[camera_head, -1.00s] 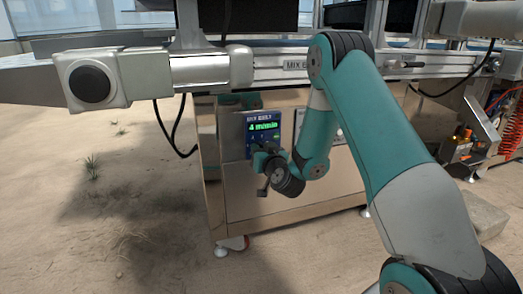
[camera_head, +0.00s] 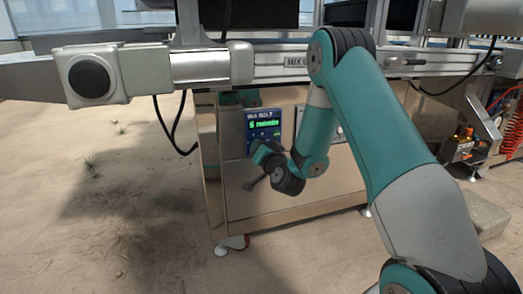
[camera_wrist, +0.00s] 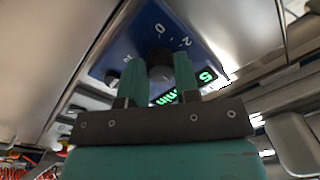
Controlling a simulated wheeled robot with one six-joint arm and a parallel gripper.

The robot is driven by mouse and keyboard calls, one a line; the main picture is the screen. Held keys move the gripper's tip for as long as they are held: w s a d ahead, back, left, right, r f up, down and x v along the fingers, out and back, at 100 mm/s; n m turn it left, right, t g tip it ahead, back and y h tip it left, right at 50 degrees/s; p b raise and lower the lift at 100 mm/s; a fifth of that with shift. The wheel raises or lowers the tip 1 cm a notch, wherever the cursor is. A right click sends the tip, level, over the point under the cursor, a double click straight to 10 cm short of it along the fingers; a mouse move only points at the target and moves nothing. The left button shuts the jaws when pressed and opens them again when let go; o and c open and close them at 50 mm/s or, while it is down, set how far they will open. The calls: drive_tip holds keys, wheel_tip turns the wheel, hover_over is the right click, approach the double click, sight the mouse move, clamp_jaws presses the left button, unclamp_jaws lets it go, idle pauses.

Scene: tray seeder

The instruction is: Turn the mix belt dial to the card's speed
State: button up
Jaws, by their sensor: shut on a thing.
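My gripper (camera_wrist: 160,75) is shut on the dial, one teal finger on each side. In the head view my gripper (camera_head: 262,150) is at the panel's lower part and hides the dial. The speed card is not recognisable in either view.
A conveyor rail (camera_head: 290,72) runs across above the panel. A black cable (camera_head: 178,130) hangs left of the cabinet (camera_head: 235,195). Red coiled hose (camera_head: 512,125) and fittings are at the far right. Open sandy floor (camera_head: 90,200) lies to the left.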

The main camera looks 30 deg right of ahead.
drive_tip(key=m+h, duration=0.1)
drive_tip(key=m, duration=0.9)
drive_tip(key=shift+d+r+m, duration=0.1)
drive_tip(key=shift+d+m, duration=0.05)
drive_tip(key=shift+m, duration=0.25)
idle(0.3)
drive_tip(key=o, duration=0.9)
